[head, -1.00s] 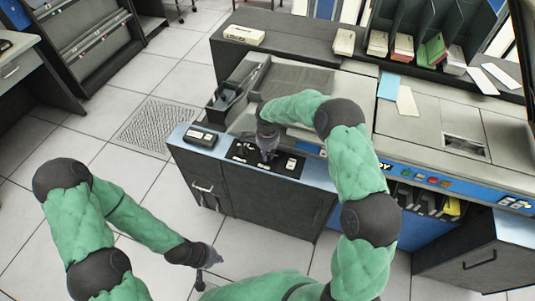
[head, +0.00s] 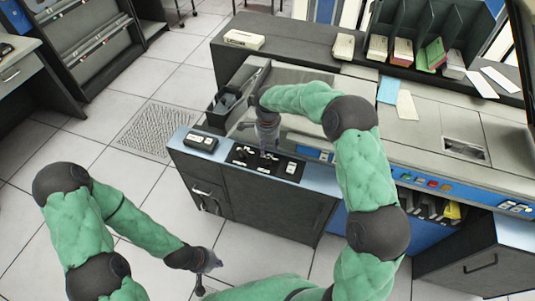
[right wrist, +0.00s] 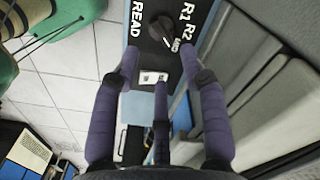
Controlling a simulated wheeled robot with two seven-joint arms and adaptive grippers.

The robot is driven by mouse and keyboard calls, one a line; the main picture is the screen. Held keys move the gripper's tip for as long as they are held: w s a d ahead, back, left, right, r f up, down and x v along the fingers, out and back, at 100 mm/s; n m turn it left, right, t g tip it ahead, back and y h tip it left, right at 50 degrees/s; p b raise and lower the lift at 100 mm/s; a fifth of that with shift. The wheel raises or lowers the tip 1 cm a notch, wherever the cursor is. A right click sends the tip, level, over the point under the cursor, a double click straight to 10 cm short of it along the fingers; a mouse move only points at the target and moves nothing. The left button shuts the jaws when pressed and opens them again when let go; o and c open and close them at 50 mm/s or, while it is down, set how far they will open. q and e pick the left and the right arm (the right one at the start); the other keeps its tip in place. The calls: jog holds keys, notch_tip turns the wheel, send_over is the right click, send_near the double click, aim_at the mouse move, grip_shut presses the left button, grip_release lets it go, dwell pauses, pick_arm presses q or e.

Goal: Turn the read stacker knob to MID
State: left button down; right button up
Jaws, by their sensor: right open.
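The read stacker knob (right wrist: 161,28) is a round black knob on a black panel in the right wrist view. READ is printed to its left, R1 and R2 to its right. A small light label, seemingly MID, lies at its lower right, and its pointer appears turned that way. My right gripper (right wrist: 160,65) is open, its fingers spread apart short of the knob and holding nothing. In the head view my right gripper (head: 266,148) hangs over the panel (head: 258,166) and partly hides it. My left gripper (head: 207,275) is open and empty, low over the floor.
A dark box with light buttons (head: 200,141) sits left of the panel on the blue-topped cabinet. The grey machine top (head: 440,120) stretches right, with cards on it. A rack of card decks (head: 430,50) stands behind. Open tiled floor lies left.

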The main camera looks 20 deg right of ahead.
notch_tip(320, 180, up, 5)
jog(key=shift+f, duration=0.15)
dwell(0.6)
